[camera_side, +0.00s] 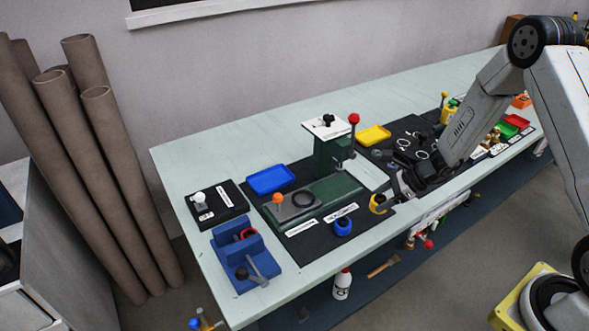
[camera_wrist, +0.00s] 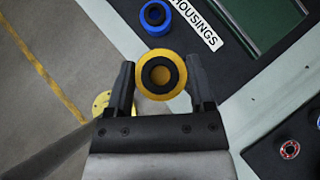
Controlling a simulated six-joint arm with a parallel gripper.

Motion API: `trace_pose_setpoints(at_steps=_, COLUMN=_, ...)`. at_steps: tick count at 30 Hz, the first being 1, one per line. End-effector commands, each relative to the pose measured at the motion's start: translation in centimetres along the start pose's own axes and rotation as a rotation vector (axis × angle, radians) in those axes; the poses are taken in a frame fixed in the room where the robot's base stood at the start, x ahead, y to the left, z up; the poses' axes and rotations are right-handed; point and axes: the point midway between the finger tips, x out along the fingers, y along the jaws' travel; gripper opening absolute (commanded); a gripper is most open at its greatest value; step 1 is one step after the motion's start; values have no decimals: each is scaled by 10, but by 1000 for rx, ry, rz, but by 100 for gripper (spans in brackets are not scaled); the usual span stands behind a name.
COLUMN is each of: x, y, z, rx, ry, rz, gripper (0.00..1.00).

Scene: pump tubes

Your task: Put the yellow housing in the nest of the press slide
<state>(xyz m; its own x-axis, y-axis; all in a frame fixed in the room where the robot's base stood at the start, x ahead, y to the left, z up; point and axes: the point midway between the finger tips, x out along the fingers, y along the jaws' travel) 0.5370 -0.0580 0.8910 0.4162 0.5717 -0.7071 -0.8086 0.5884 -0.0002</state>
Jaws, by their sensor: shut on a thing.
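The yellow housing (camera_wrist: 153,90) is a short ring with a dark bore, and my gripper (camera_wrist: 160,82) is shut on it, one finger on each side. In the side view the yellow housing (camera_side: 377,204) shows at the tip of my gripper (camera_side: 388,200), near the bench's front edge. The press slide (camera_side: 293,203) is a grey plate with an orange knob on the green press base, left of my gripper. Its nest (camera_side: 304,199) shows as a dark ring-shaped recess and looks empty.
A blue housing (camera_side: 343,226) stands by the label on the black mat, also in the wrist view (camera_wrist: 155,14). The press column (camera_side: 331,152) and red-knobbed lever (camera_side: 353,119) rise behind the slide. A blue tray (camera_side: 270,179) and blue vise-like fixture (camera_side: 243,256) stand left.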

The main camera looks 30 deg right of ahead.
Motion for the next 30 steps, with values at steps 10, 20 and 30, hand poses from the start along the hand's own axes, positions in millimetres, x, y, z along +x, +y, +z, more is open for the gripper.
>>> trace_pose_setpoints(at_steps=10, x=-39, y=47, z=0, rx=1, ry=0, rz=-1, gripper=5)
trace_pose_setpoints(at_steps=20, x=-60, y=75, z=-1, rx=0, ry=0, rz=-1, gripper=5)
trace_pose_setpoints(at_steps=30, x=-64, y=82, z=-2, rx=0, ry=0, rz=0, gripper=5)
